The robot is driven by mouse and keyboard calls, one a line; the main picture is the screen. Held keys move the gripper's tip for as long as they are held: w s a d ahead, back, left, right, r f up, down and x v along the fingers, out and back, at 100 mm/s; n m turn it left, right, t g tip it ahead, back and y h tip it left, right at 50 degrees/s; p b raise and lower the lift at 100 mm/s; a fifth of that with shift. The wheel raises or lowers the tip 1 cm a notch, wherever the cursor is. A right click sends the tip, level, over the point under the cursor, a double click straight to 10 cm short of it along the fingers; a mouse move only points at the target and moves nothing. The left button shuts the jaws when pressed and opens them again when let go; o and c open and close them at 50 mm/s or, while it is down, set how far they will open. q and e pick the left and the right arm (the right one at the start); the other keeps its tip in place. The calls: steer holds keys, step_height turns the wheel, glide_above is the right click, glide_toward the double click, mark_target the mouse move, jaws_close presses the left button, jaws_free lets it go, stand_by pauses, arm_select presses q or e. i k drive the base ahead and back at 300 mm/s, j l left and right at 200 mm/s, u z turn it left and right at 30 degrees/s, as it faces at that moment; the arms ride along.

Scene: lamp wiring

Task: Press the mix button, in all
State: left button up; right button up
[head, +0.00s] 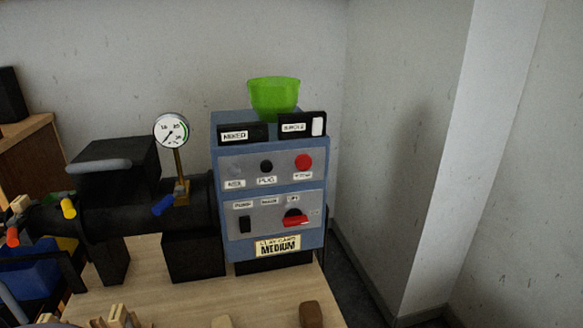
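A blue control box (217,160) stands at the end of a black barrel machine on the wooden table. Its upper grey panel has a black button (266,166) over a label like "PUG" and a red button (303,162) at the right. At the left of that row a small label (235,184) may read "MIX"; the button above it is pale and hard to make out against the panel. Two dark indicators on top read like "MIXED" (234,135) and "SINGLE" (293,128). Neither of my grippers shows in the head view.
A green hopper (274,97) sits on the box. A lower panel has a black rocker switch (245,224) and red knob (295,220). A pressure gauge (171,131) stands left. Small wooden blocks lie along the table front. Space before the panels is clear.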

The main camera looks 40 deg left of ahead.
mark_target(233, 169)
steer(key=u, duration=1.45)
